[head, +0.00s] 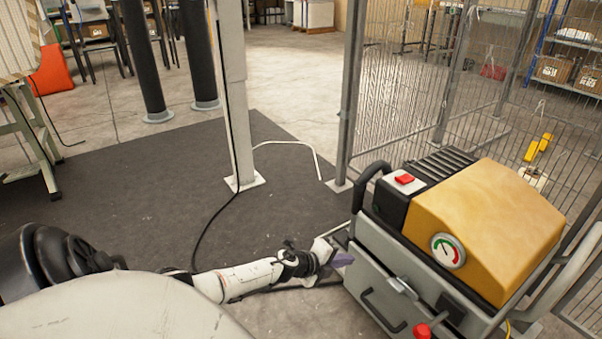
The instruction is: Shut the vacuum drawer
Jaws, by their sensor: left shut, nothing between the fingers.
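The vacuum machine (480,225) stands at the right, with a yellow cover, a round gauge and a grey lower body. Its drawer front (372,284) is grey and carries a dark bar handle (382,312) low on the near side. I cannot tell from this angle how far the drawer stands out. My left gripper (342,260) is shut and empty, just left of the machine's grey front. I cannot tell whether its purple-grey tips touch the front. My right gripper is not in view.
A wire mesh fence (430,90) stands behind the machine. A grey post (236,100) and dark round columns (143,60) rise from the floor. A dark mat (130,200) lies clear at the left. A red knob (422,331) sits low on the machine.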

